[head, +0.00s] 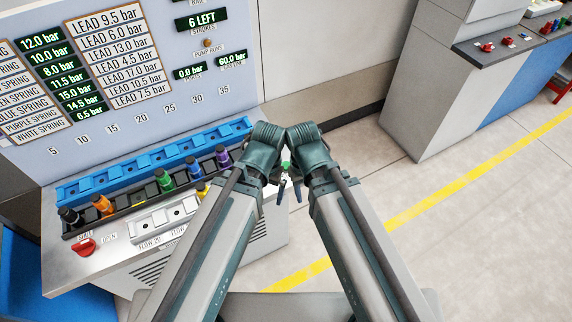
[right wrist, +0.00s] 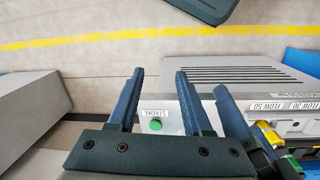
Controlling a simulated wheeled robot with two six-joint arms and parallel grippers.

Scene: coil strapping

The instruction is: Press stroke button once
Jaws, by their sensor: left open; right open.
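The green stroke button (right wrist: 155,126) sits under a white STROKE label on the machine's light front face in the right wrist view. A small green spot that appears to be this button (head: 286,164) shows between my two wrists in the head view. My right gripper (right wrist: 161,72) is open and empty, its blue fingers on either side of the button in that picture; I cannot tell the distance. Another blue finger beside it probably belongs to my left gripper. My left gripper (head: 290,188) is open, its dark fingertips small between the arms. The wrists hide much of the area.
The machine's panel (head: 140,80) reads "6 LEFT" strokes. A blue rack (head: 70,190), a dark rack with several coloured plugs, and a white flow block (head: 140,228) stand on its ledge. A red knob (head: 86,246) is at the front left. Open floor (head: 450,240) lies right.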

